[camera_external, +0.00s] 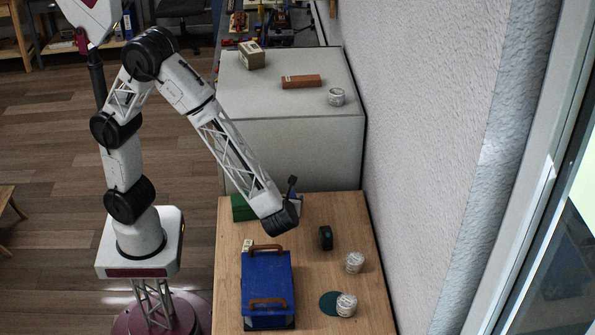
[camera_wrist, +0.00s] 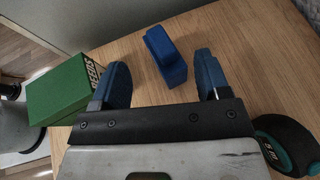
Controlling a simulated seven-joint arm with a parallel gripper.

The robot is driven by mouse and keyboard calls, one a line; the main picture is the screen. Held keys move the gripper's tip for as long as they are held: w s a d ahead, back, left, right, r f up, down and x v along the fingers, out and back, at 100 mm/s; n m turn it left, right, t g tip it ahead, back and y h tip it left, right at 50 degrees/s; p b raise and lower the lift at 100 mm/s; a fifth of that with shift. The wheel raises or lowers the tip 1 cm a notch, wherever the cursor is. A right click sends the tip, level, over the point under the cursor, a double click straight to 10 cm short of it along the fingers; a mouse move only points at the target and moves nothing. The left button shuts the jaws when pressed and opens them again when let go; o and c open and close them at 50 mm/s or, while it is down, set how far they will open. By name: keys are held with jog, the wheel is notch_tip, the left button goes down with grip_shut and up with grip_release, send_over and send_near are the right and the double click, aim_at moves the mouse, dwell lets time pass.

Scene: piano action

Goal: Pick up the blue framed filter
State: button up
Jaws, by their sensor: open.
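The blue framed filter appears to be the blue block (camera_wrist: 167,54) standing on the table ahead of my gripper (camera_wrist: 161,66) in the wrist view. I see its narrow blue edges; its face is not clearly visible there. In the external view a small blue and white piece (camera_external: 299,201) shows beside my wrist, partly hidden by it. My gripper is open and empty, with one blue finger on each side of the space in front of the block. The block looks apart from both fingers. In the external view my fingers are hidden behind my wrist.
A green box (camera_wrist: 72,87) stands close to the left finger. A black and teal tape measure (camera_wrist: 285,145) lies at the right. A blue case with brown handles (camera_external: 267,284) fills the table's front left. Two pale round containers (camera_external: 354,262) (camera_external: 346,305) stand at the right.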

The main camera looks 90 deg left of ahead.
aim_at(292, 195)
jog(key=shift+x, duration=2.6)
jog(key=c, duration=1.1)
jog(key=shift+o, duration=0.2)
